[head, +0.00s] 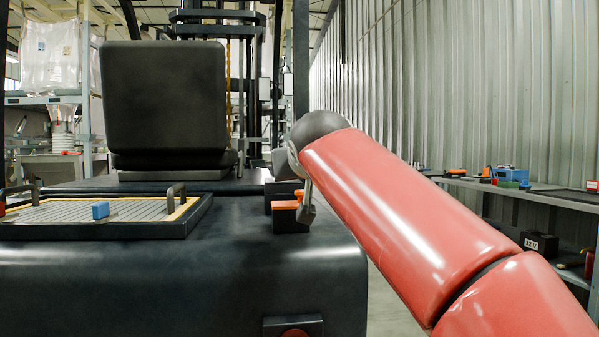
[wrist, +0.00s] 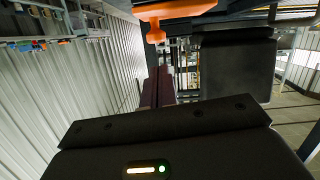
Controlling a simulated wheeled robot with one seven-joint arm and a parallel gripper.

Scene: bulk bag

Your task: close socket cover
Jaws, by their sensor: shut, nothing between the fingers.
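An orange part that looks like the socket cover (head: 285,205) sits on a small dark block (head: 290,221) at the right edge of the vehicle's black body. In the wrist view, which looks upside down, the orange part (wrist: 175,9) is at the top, with a knobbed tab sticking out toward the fingers. I cannot tell how far the cover is open. My gripper (head: 304,212) is just right of the orange part and partly hides it. In the wrist view its dark fingers (wrist: 160,80) are together and empty, and look apart from the tab.
A black seat (head: 163,98) stands behind the socket. A corrugated wall (head: 470,90) and a shelf (head: 555,196) with small items are at right, across an open gap.

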